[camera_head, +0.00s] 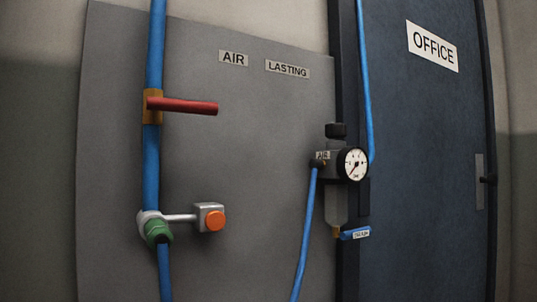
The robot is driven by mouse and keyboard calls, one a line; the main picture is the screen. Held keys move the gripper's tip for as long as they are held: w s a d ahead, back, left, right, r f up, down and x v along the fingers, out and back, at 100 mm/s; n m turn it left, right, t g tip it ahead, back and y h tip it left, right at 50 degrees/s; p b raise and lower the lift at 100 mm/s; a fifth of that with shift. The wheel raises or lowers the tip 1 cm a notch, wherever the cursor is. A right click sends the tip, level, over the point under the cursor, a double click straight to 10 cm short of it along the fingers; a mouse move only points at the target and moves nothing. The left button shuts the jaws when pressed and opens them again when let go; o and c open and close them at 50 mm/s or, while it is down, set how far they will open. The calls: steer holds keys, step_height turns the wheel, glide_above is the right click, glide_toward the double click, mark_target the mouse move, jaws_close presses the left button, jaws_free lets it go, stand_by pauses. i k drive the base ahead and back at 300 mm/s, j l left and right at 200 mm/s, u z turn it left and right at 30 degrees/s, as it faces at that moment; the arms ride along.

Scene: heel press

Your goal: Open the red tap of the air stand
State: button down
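The red tap handle (184,106) sits on a brass valve body (152,107) on the blue vertical pipe (154,55) at the left of the panel. The handle points to the right, nearly level, so it lies across the pipe. The grey panel (255,190) behind it carries an "AIR" label (233,58) and a "LASTING" label (287,69). My gripper is not in view.
Below the tap, a grey clamp with a green part (157,232) and an orange button (215,221) sticks out. A pressure gauge (353,164) with regulator and a small blue lever (355,233) stand right. The "OFFICE" door (425,150) is beyond. Space around the red handle is clear.

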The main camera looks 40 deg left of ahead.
mark_target(209, 109)
steer(key=u, duration=2.2)
